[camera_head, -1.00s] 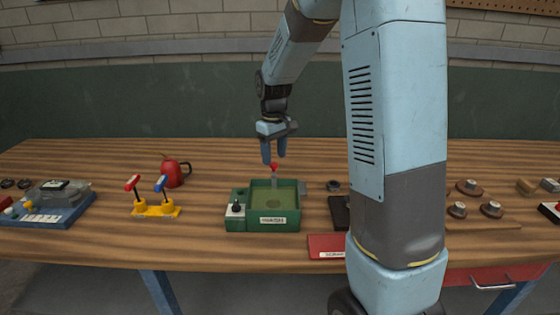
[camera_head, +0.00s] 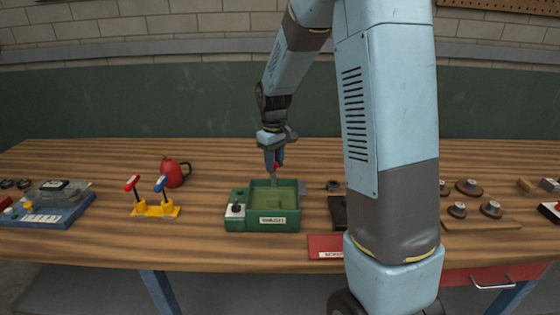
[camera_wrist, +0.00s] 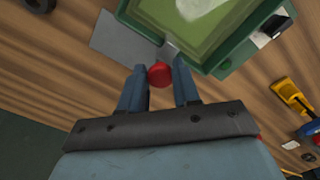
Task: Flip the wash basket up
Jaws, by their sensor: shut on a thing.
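The green wash box (camera_head: 262,224), labelled WASH, sits on the bench with an olive-green basin inside. At its back a grey lever (camera_head: 274,183) carries a red knob (camera_wrist: 160,74). My gripper (camera_head: 275,160) is over the back of the box, pointing down, with its fingers around the red knob. In the wrist view my gripper (camera_wrist: 160,80) is shut on the knob, one finger on each side. The box rim (camera_wrist: 248,48) shows at the upper right there. The basket's edges are hard to tell apart from the box.
A yellow stand with red and blue levers (camera_head: 158,210) and a red kettle (camera_head: 174,173) stand to the left. A blue device (camera_head: 50,208) is farther left. My arm hides part of the bench on the right.

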